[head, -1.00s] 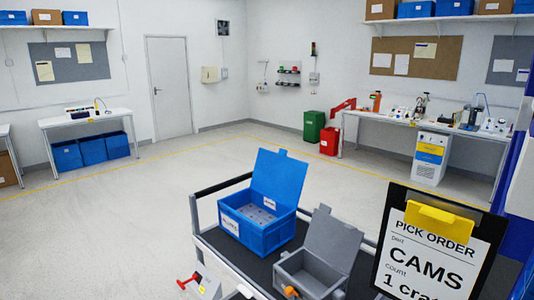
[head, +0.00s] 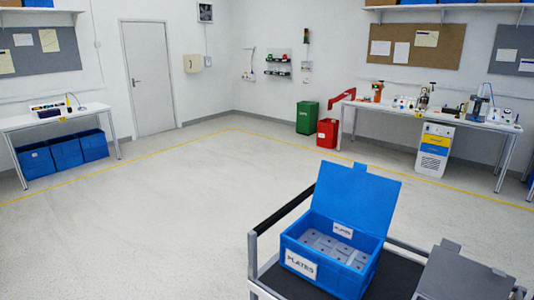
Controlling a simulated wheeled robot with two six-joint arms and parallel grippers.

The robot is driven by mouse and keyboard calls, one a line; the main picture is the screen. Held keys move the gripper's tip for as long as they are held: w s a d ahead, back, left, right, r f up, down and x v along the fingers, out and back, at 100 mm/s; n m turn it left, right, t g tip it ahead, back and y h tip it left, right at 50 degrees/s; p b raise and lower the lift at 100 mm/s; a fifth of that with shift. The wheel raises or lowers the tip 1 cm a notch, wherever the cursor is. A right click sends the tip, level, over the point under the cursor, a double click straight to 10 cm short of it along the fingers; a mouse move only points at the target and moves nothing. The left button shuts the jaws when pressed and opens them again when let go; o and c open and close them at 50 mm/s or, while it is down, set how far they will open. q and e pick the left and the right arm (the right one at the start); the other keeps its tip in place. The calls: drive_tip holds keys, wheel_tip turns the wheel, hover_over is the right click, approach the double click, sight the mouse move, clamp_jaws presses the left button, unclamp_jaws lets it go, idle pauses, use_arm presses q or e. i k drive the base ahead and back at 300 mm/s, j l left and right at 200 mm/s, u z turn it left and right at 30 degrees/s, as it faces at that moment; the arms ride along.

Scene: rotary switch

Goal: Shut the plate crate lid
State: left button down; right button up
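The blue plate crate (head: 318,272) stands on a dark-topped cart at the lower right of the head view. Its front carries a white label reading PLATES. Its blue lid (head: 356,198) is open, standing up and leaning back from the far side. Grey plates (head: 330,247) with small dark holes lie inside, below the rim. Neither of my grippers is in view.
The cart has a grey frame and a dark rail (head: 284,208) at its left. A grey box with a raised grey lid (head: 456,274) is right of the crate, partly cut off. Open floor (head: 160,220) lies to the left.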

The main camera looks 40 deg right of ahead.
sight(353, 194)
drive_tip(key=i+j, duration=0.15)
drive_tip(key=i, duration=0.4)
drive_tip(key=i+j+z, duration=0.15)
drive_tip(key=i, duration=0.4)
drive_tip(key=i+j, duration=0.15)
drive_tip(key=i, duration=0.35)
drive_tip(key=i+z, duration=0.25)
drive_tip(key=z, duration=0.2)
drive_tip(key=i+z, duration=0.2)
drive_tip(key=z, duration=0.3)
drive_tip(key=i+j+z, duration=0.2)
drive_tip(key=z, duration=0.25)
drive_tip(key=i+j+z, duration=0.2)
drive_tip(key=z, duration=0.3)
